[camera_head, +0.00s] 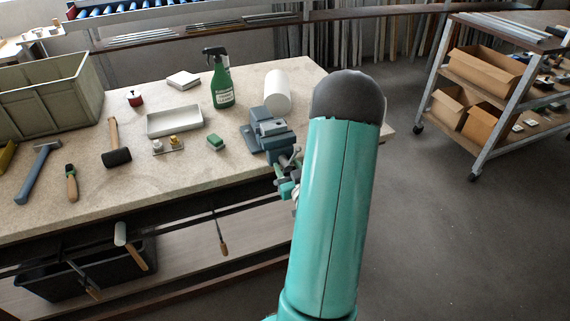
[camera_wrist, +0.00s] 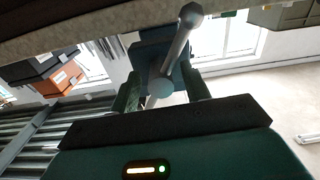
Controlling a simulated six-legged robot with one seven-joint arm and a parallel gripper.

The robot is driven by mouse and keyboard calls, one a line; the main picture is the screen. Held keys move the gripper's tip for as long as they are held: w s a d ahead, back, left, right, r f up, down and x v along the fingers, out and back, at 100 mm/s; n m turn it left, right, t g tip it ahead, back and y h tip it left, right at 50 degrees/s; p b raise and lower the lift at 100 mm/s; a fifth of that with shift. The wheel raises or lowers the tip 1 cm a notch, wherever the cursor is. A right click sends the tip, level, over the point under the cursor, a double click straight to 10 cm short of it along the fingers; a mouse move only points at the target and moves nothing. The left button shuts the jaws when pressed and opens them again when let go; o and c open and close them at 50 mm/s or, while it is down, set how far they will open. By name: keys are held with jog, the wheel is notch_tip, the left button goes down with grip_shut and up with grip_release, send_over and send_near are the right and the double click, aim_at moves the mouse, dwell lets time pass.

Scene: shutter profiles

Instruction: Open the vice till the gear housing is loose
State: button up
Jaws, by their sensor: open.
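The blue-grey vice (camera_head: 266,131) stands at the front right edge of the bench. A grey piece (camera_head: 272,126) shows at its jaws, but I cannot tell whether this is the gear housing. My gripper (camera_head: 287,180) is just below the vice at the bench edge, partly hidden by my arm. In the wrist view my gripper (camera_wrist: 162,76) is open, with one finger on each side of the grey vice handle bar (camera_wrist: 178,48). The bar slants and has a round knob at its end. The blue vice body (camera_wrist: 148,52) is behind it. I cannot tell whether the fingers touch the bar.
On the bench (camera_head: 75,205) are a green spray bottle (camera_head: 221,86), a white roll (camera_head: 278,92), a white tray (camera_head: 174,121), a green block (camera_head: 215,142) and a mallet (camera_head: 117,145). A shelf trolley (camera_head: 485,90) stands right; the floor between is clear.

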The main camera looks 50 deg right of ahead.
jog(key=shift+w+d+f, duration=0.1)
jog(key=shift+w+d, duration=0.1)
jog(key=shift+w, duration=0.2)
jog(key=shift+s, duration=0.2)
jog(key=shift+w, duration=0.2)
jog(key=shift+s, duration=0.2)
jog(key=c, duration=0.4)
grip_shut()
jog(key=shift+w+n, duration=0.2)
jog(key=shift+n, duration=0.1)
